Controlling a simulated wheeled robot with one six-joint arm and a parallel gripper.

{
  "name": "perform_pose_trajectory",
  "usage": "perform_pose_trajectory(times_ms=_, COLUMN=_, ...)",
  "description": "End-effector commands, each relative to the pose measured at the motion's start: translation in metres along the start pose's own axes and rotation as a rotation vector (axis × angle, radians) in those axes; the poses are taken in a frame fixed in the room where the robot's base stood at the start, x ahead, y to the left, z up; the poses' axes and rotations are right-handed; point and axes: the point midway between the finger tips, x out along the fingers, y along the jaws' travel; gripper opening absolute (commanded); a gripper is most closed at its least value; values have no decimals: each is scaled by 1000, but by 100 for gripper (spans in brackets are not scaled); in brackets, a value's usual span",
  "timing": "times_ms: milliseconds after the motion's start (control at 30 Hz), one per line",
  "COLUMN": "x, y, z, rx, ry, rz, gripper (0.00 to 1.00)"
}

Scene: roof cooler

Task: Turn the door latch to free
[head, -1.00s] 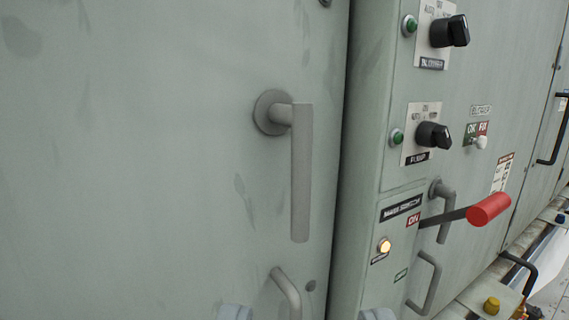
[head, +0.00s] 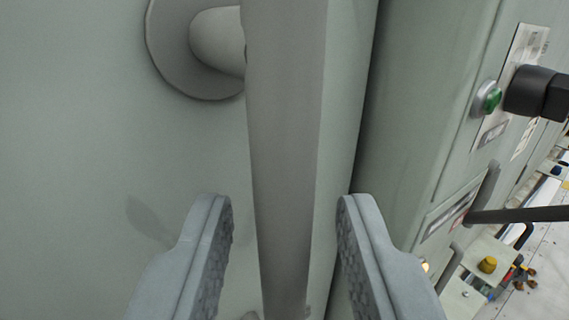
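The door latch (head: 285,140) is a grey lever handle that hangs straight down from its round rosette (head: 168,50) on the pale green door (head: 70,130). My gripper (head: 285,215) is open, with one finger on each side of the lever. A gap shows between the lever and each fingertip, so neither finger appears to touch it.
Right of the door's edge stands a control panel with a black rotary knob (head: 535,92) and a green button (head: 488,99). A dark lever bar (head: 520,214) sticks out lower on the panel. A yellow cap (head: 488,264) and small items lie further down at right.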

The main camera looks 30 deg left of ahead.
Motion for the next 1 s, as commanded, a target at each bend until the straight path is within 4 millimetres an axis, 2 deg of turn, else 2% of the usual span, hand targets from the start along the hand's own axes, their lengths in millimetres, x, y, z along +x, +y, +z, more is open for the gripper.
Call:
perform_pose_trajectory(times_ms=200, x=13, y=0, z=0, rx=0, ry=0, rz=0, gripper=33)
perform_pose_trajectory(times_ms=500, x=14, y=0, z=0, rx=0, ry=1, rz=0, gripper=33)
perform_pose_trajectory(times_ms=533, x=14, y=0, z=0, rx=0, ry=1, rz=0, gripper=31)
perform_pose_trajectory(times_ms=700, x=14, y=0, z=0, rx=0, ry=1, rz=0, gripper=0)
perform_pose_trajectory(times_ms=1000, x=14, y=0, z=0, rx=7, ry=-4, rz=0, gripper=0)
